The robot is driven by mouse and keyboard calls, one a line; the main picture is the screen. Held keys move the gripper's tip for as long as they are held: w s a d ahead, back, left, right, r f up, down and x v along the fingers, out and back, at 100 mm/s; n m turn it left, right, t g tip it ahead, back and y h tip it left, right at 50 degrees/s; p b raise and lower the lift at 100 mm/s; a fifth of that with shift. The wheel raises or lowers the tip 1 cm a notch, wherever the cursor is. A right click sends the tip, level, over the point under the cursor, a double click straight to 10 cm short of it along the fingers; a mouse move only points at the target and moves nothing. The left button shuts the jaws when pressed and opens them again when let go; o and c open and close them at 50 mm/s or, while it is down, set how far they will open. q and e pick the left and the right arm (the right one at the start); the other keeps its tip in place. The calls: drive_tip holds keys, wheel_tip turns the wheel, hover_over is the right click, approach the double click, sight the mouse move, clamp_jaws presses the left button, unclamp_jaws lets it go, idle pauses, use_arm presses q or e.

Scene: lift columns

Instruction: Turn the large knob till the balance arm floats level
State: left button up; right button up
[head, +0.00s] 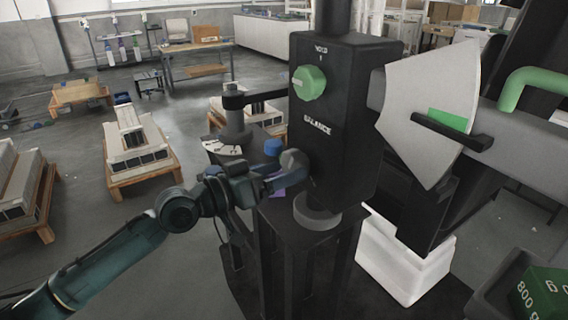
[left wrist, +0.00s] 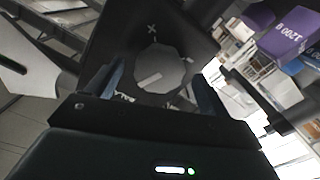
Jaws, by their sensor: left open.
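The large grey faceted knob (head: 294,161) sits low on a black post box (head: 340,140) marked BALANCE. My left gripper (head: 273,165) is open at the knob. Its blue fingers stand either side of the knob in the left wrist view (left wrist: 158,88), with gaps visible there. The balance arm (head: 535,145) is a thick grey beam at right. A black pointer (head: 452,132) crosses the green patch on a pale scale plate (head: 432,85). My right gripper is out of view.
A smaller green knob (head: 309,83) under the word HOLD is higher on the box. A green 800 g block (head: 541,293) lies at lower right. A purple 1200 g block (left wrist: 287,33) shows in the left wrist view. Pallets with pale stacks (head: 135,140) stand at left.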

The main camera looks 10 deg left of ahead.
use_arm(q)
drive_tip(key=shift+w+d, duration=0.4)
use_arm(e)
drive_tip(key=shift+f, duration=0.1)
use_arm(q)
drive_tip(key=c, duration=1)
drive_tip(key=shift+o, duration=0.2)
drive_tip(key=shift+f+m+b, duration=0.2)
drive_tip(key=shift+m+b, duration=0.9)
drive_tip(key=shift+b, duration=0.15)
drive_tip(key=shift+r, duration=0.15)
drive_tip(key=o, duration=1)
drive_tip(key=shift+c, duration=0.2)
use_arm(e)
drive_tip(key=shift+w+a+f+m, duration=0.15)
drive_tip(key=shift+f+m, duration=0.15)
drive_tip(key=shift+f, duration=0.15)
